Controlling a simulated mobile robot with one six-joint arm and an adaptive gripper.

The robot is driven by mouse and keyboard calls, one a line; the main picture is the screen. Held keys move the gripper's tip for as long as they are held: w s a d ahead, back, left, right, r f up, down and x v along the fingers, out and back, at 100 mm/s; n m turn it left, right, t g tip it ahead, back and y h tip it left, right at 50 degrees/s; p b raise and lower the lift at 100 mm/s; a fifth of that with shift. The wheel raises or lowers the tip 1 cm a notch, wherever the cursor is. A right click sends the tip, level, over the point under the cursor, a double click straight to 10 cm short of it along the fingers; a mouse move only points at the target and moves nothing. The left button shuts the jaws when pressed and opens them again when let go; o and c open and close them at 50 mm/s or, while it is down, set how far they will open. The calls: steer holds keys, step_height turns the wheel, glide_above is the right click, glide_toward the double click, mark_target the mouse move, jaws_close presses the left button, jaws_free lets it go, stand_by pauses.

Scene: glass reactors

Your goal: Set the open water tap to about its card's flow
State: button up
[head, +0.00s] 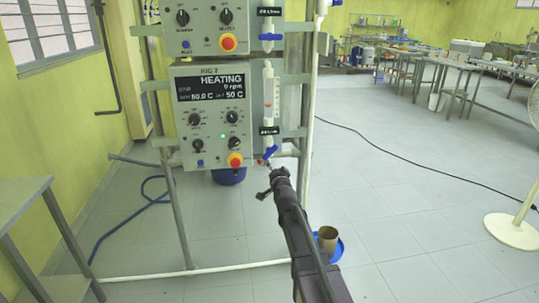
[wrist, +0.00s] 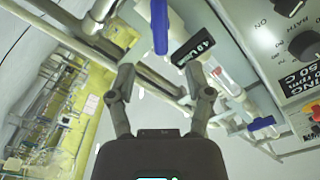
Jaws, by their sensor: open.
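The lower blue tap handle (head: 270,152) sits tilted under a flow tube (head: 270,93) beside the rig panel. A dark card (head: 268,131) hangs just above it. In the wrist view this card (wrist: 193,50) seems to start with "4.0", but the rest is hard to read. The tube shows a small red mark; its scale is too small to read. My gripper (head: 266,181) is just below the handle, open and empty. In the wrist view the handle (wrist: 160,26) lies beyond the gap between my open fingers (wrist: 160,72), apart from them.
An upper blue tap (head: 270,37) with its handle crosswise has its own card (head: 270,11). The Rig 2 panel (head: 210,115) reads HEATING, with knobs and a red button close left of the tap. Floor to the right is mostly clear.

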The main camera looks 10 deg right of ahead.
mark_target(270, 154)
steer(key=w, duration=1.1)
jaws_close()
